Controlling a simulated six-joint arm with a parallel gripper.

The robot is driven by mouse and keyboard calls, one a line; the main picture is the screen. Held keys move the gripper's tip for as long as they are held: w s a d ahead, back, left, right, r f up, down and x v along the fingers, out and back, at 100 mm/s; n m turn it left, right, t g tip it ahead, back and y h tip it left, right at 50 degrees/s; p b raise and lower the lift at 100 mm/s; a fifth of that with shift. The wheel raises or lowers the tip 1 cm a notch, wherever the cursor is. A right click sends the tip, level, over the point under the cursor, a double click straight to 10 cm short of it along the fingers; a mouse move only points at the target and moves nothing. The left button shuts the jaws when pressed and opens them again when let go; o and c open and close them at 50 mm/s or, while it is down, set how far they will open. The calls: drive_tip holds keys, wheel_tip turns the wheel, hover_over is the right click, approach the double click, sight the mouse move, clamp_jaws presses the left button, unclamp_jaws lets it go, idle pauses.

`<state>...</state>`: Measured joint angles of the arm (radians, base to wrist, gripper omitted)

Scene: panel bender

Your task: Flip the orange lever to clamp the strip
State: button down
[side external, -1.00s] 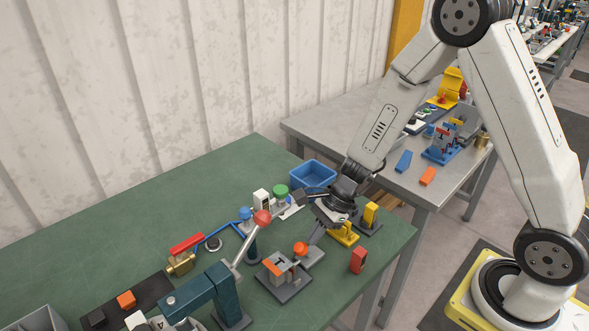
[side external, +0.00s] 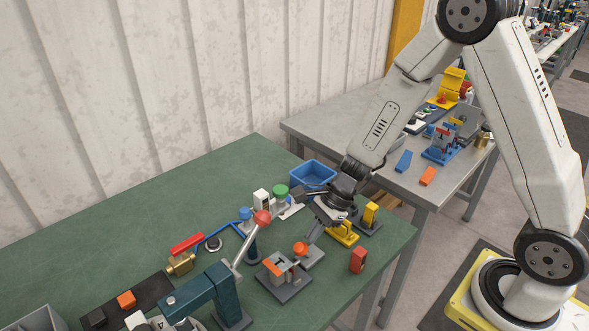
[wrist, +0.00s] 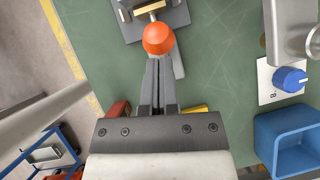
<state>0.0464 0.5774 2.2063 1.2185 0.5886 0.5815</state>
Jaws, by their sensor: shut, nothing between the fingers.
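The orange ball knob of the lever (side external: 300,248) stands at the right side of a small grey panel bender (side external: 284,283) on the green bench. In the wrist view the orange knob (wrist: 158,39) is just ahead of my fingertips, with part of the bender (wrist: 153,14) beyond it. My gripper (side external: 311,239) is shut and empty, pointing down close to the knob; it shows in the wrist view (wrist: 159,60) too. I cannot tell whether the fingertips touch the knob. A grey flat piece (side external: 313,259), perhaps the strip, lies beside the lever, partly hidden by the fingers in the wrist view.
A yellow fixture (side external: 343,234) stands close behind my gripper, and a red block (side external: 358,260) is to the right. A red-knobbed lever (side external: 262,217) rises at left. A blue bin (side external: 313,173) and a green-topped button (side external: 281,191) are farther back. The bench front edge is near.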

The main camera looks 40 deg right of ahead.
drive_tip(key=shift+r, duration=0.35)
drive_tip(key=shift+d, duration=0.1)
drive_tip(key=shift+s+d+r, duration=0.1)
drive_tip(key=shift+d+r, duration=0.05)
drive_tip(key=shift+d, duration=0.25)
drive_tip(key=shift+s+d+r, duration=0.1)
drive_tip(key=shift+d+r, duration=0.05)
drive_tip(key=shift+d, duration=0.25)
drive_tip(key=v, duration=1.1)
drive_tip(key=shift+s+d, duration=0.15)
drive_tip(key=shift+d, duration=0.2)
drive_tip(key=shift+r, duration=0.1)
